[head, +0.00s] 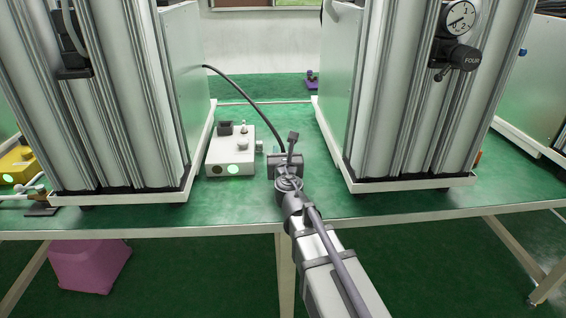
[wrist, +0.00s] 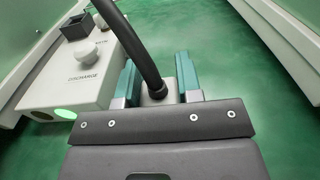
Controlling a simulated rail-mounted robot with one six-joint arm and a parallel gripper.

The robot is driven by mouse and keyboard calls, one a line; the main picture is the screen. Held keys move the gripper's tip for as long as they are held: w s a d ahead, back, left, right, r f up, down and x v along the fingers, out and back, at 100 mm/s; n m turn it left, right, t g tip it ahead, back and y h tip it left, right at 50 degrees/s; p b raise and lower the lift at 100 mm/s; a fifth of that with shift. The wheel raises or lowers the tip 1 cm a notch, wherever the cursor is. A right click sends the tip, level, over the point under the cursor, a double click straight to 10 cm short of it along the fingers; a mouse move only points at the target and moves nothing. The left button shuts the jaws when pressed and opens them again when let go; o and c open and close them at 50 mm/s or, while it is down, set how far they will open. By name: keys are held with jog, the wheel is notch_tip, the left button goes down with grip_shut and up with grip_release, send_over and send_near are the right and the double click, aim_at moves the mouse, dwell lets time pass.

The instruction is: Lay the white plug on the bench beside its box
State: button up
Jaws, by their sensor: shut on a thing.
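My gripper (head: 284,158) is to the right of the white box (head: 218,160), between the two columns and over the green bench (head: 330,205). In the wrist view my gripper's (wrist: 158,82) two teal-sided fingers are shut on the white plug (wrist: 158,97). Only a small pale part of the plug shows, with a thick black cable (wrist: 138,45) rising from it. In the head view the plug is hidden by my gripper. The box (wrist: 62,82) carries a knob, a dark square part and a lit green lamp. I cannot tell whether the plug touches the bench.
Tall ribbed columns stand at left (head: 105,110) and right (head: 405,110), on pale base trays. The cable (head: 245,95) runs from the left column to my gripper. A small purple object (head: 312,80) is farther back. Bare bench lies around my gripper and towards the front edge.

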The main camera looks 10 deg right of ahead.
jog(key=shift+f, duration=0.1)
jog(key=o, duration=0.9)
jog(key=shift+o, duration=0.2)
jog(key=shift+r, duration=0.4)
jog(key=s, duration=0.5)
jog(key=s+a, duration=0.1)
jog(key=s, duration=0.1)
jog(key=shift+s+f, duration=0.15)
jog(key=shift+s, duration=0.15)
jog(key=shift+w, duration=0.1)
